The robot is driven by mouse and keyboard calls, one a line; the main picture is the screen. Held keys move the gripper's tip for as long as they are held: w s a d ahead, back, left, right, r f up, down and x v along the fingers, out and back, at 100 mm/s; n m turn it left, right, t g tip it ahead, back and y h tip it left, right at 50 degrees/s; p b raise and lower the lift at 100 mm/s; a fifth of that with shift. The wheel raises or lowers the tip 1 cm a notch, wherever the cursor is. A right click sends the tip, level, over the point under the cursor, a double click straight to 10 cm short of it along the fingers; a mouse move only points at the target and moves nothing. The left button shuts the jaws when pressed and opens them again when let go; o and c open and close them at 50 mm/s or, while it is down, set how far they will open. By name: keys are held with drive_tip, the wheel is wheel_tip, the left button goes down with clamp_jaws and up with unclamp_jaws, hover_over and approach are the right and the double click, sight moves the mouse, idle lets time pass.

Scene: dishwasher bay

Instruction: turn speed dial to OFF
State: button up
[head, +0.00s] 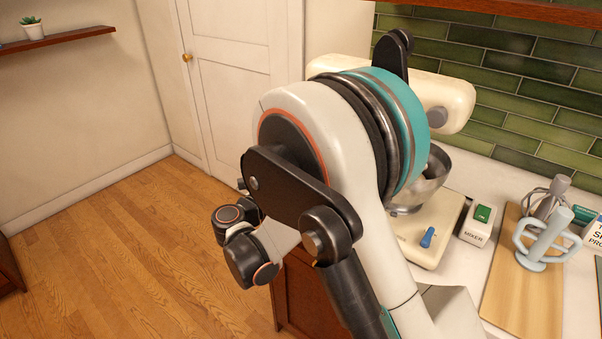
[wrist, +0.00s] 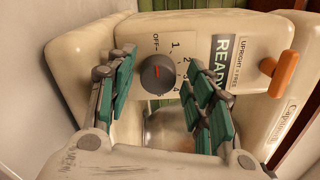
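The speed dial (wrist: 157,73) is a round dark grey knob with a small red mark, on the front of the cream mixer (wrist: 90,75). OFF and several numbers are printed around it; the setting under the red mark is too small to tell. My gripper (wrist: 160,62) is open, with teal-padded fingers to the left and right of the dial in the wrist view. Nothing is held, and I cannot tell whether either finger touches the dial. In the head view the mixer (head: 452,102) is partly behind my arm, and the dial and gripper are hidden.
An orange lever (wrist: 280,73) and a READY label (wrist: 222,60) are right of the dial. A steel bowl (head: 433,180) sits under the mixer head. A MIXER switch box (head: 480,225) and a cutting board (head: 525,290) with utensils stand right. The floor (head: 120,260) is clear.

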drive_tip(key=shift+f, duration=0.1)
idle(0.5)
drive_tip(key=m, duration=0.3)
drive_tip(key=shift+m+p, duration=0.3)
drive_tip(key=shift+p, duration=0.1)
drive_tip(key=m, duration=0.2)
drive_tip(key=m+p, duration=0.1)
drive_tip(key=m, duration=0.1)
drive_tip(key=shift+d+r, duration=0.1)
drive_tip(key=shift+r, duration=0.1)
drive_tip(key=m+p, duration=0.2)
drive_tip(key=m, duration=0.4)
drive_tip(key=shift+s+d, duration=0.1)
drive_tip(key=shift+s, duration=0.05)
drive_tip(key=shift+s+m, duration=0.15)
drive_tip(key=shift+m, duration=0.35)
drive_tip(key=p+v, duration=0.3)
drive_tip(key=v, duration=1.1)
drive_tip(key=w+r+n+t+y, duration=0.2)
drive_tip(key=w+r+n, duration=0.4)
drive_tip(key=r, duration=0.4)
drive_tip(key=w+d+r+n+t+y, duration=0.1)
drive_tip(key=w+r+n+t+y, duration=0.2)
drive_tip(key=w+r+n, duration=0.4)
drive_tip(key=w+d+r+n+t+y, duration=0.1)
drive_tip(key=w+r+n+t+y, duration=0.2)
drive_tip(key=r, duration=1)
drive_tip(key=shift+w+n+y+p, duration=0.45)
drive_tip(key=shift+w+n+y, duration=0.25)
drive_tip(key=shift+w+n, duration=1.65)
